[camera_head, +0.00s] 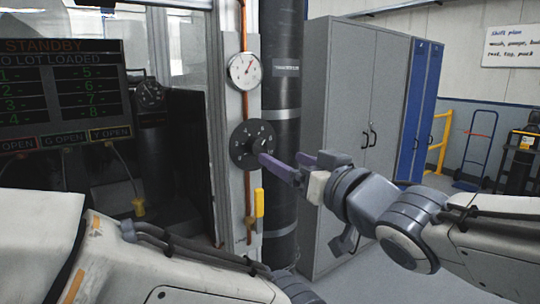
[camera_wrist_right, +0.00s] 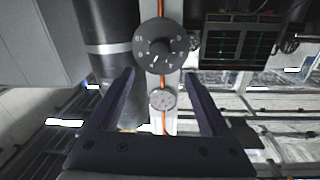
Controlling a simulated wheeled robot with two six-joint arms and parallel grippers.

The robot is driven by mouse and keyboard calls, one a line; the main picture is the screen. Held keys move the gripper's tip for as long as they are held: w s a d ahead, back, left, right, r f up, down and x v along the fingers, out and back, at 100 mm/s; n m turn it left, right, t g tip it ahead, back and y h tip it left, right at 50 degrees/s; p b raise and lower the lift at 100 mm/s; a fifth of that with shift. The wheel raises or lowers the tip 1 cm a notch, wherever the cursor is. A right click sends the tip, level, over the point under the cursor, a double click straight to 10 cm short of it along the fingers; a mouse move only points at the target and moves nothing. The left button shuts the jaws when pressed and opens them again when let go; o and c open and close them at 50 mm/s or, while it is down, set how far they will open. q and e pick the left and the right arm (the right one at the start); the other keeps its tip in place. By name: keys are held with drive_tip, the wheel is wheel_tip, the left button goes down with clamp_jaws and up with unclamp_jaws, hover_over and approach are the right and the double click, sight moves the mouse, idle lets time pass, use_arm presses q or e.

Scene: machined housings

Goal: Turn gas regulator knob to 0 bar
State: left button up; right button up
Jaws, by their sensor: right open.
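The gas regulator knob is a dark round dial (camera_head: 246,139) with pale marks around its rim, on a light upright panel in the head view. In the right wrist view the dial (camera_wrist_right: 149,63) appears upside down, with a raised dark hub in its middle. Which mark the knob points to is too small to tell. My right gripper (camera_head: 283,158) has purple fingers spread and empty. One fingertip overlaps the dial's lower right edge in the head view; I cannot tell if it touches. In the right wrist view the dial lies beyond the open fingertips (camera_wrist_right: 160,74).
A white gauge (camera_head: 244,70) sits above the dial, beside a copper pipe. A yellow handle (camera_head: 259,203) is below it. A dark column (camera_head: 281,100) and grey cabinet (camera_head: 338,90) stand to the right. A status screen (camera_head: 62,90) is at left. My left arm crosses the lower left.

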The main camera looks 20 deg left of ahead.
sight(260, 147)
drive_tip(key=p+x, duration=0.1)
drive_tip(key=x, duration=0.8)
drive_tip(key=shift+w+a+f, duration=0.1)
drive_tip(key=shift+w+a, duration=0.15)
drive_tip(key=shift+w, duration=0.05)
clamp_jaws()
